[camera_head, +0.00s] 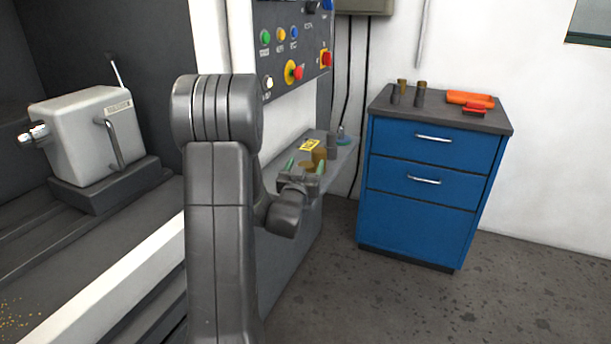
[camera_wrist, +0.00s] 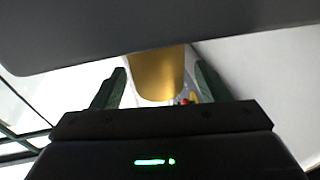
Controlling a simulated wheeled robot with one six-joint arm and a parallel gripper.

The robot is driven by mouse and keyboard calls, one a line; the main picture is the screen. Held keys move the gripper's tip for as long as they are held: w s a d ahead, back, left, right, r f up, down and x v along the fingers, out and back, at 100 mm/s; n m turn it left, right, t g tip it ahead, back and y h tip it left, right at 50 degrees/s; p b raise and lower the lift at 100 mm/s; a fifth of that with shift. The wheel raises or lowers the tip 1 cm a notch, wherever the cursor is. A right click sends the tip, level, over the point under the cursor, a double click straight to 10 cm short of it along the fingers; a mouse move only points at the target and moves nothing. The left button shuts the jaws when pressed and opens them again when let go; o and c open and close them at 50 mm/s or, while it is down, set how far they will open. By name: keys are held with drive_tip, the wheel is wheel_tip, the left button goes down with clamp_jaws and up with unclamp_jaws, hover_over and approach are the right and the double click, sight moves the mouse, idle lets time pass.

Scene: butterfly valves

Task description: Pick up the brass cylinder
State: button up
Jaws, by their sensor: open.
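The brass cylinder (camera_wrist: 157,72) shows in the wrist view between the two green fingers of my gripper (camera_wrist: 160,88). A gap shows at the left finger; the right finger looks close to its side. Its upper part in that view is hidden by a dark grey surface. In the head view the brass cylinder (camera_head: 319,154) stands on the grey ledge (camera_head: 346,150) beside the machine, partly hidden by my gripper (camera_head: 305,166). My gripper is open around or just in front of it; contact cannot be told.
A grey cylinder (camera_head: 332,146) and a yellow label (camera_head: 309,145) are close by the brass one. The control panel (camera_head: 290,45) rises above the ledge. The floor between is clear.

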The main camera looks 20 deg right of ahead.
drive_tip(key=shift+w+d, duration=0.1)
clamp_jaws()
drive_tip(key=shift+r, duration=0.2)
